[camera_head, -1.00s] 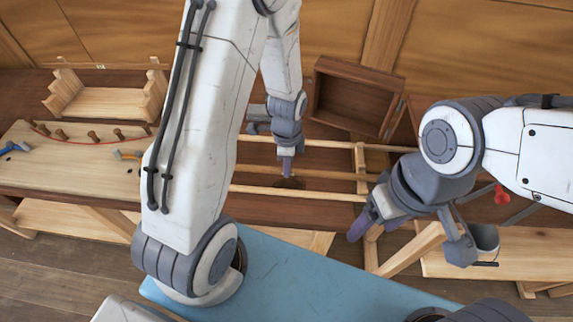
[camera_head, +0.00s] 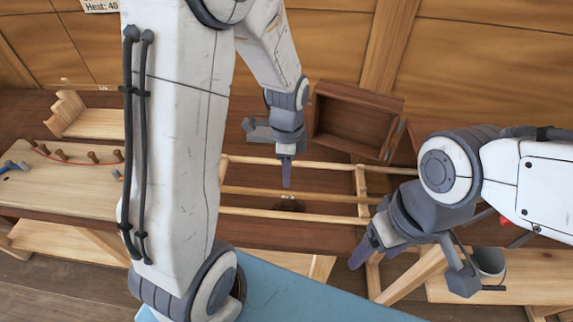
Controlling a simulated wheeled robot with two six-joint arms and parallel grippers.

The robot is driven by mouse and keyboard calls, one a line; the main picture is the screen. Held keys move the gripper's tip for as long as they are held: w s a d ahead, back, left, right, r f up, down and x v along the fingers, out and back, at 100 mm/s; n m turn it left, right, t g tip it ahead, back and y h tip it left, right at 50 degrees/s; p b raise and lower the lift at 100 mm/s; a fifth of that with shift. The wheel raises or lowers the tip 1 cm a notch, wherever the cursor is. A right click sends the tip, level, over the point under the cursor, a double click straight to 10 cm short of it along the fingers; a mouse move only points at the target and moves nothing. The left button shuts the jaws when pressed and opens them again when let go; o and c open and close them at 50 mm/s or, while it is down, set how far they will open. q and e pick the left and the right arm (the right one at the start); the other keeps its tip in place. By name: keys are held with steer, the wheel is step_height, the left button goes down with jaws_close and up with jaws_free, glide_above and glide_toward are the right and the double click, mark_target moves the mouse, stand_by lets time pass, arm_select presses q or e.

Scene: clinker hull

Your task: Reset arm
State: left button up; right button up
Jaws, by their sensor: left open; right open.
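My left gripper (camera_head: 287,172) points down over the pale wooden rails (camera_head: 300,192) in the middle of the view. Its fingers are seen nearly edge-on, and nothing shows between them. My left arm's large white links cover much of the left side and hide part of the bench behind. My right gripper (camera_head: 372,250) is at the right of the rails, pointing down and left. It is open and empty, with its purple-grey fingertips apart, near a slanting pale timber (camera_head: 412,264).
An open brown wooden box (camera_head: 357,118) stands behind the rails. A grey cup-like container (camera_head: 489,263) is beside my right gripper. At left, a bench (camera_head: 60,185) holds a row of pegs, a blue-handled tool (camera_head: 14,166) and a wooden rack (camera_head: 90,120).

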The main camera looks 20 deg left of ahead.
arm_select(q)
steer(key=s+d+r+n, duration=0.2)
steer(key=s+d, duration=0.2)
steer(key=s, duration=0.2)
steer(key=s+d+r+n+b, duration=0.1)
steer(key=s+d+r+n, duration=0.2)
steer(key=s, duration=0.3)
steer(key=s+d+r+n+h+b, duration=0.1)
steer(key=s+d+r+n, duration=0.1)
steer(key=s+d, duration=0.3)
steer(key=shift+s+d+r+n, duration=0.2)
steer(key=shift+s+r+n, duration=0.1)
steer(key=shift+s+r, duration=0.2)
